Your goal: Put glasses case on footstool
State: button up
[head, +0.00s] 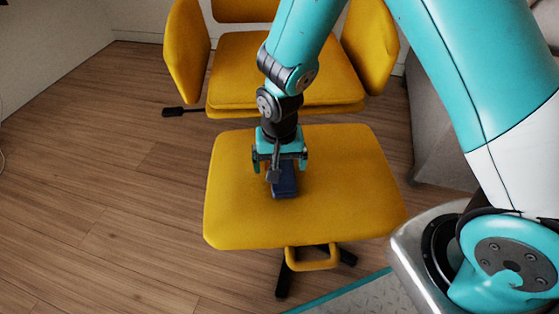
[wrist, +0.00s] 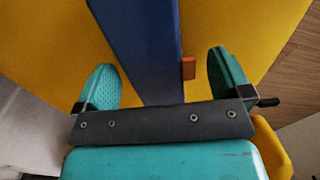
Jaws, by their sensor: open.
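The dark blue glasses case (head: 285,184) lies on the yellow footstool (head: 345,205), near the middle of its top. In the wrist view the glasses case (wrist: 146,45) runs between the two fingers, with a small orange tab on its right side. My gripper (head: 279,160) is right above and around the case, pointing down. In the wrist view my gripper (wrist: 165,82) is open, with gaps between the case and both teal fingers. Part of the case is hidden under the gripper in the head view.
A yellow armchair (head: 235,70) stands just behind the footstool, with a dark lever at its left. A yellow handle loop (head: 313,262) sticks out at the stool's front. A grey piece of furniture (head: 435,140) is at right. Wooden floor (head: 110,180) is clear at left.

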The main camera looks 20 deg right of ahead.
jog(key=shift+r, duration=0.15)
notch_tip(320, 180, up, 12)
jog(key=p, duration=0.6)
jog(key=s+r+n+y, duration=0.4)
jog(key=s+r+n, duration=0.6)
jog(key=s+r, duration=0.7)
jog(key=shift+s+a+r, duration=0.3)
jog(key=shift+a+r, duration=0.15)
jog(key=shift+r, duration=0.4)
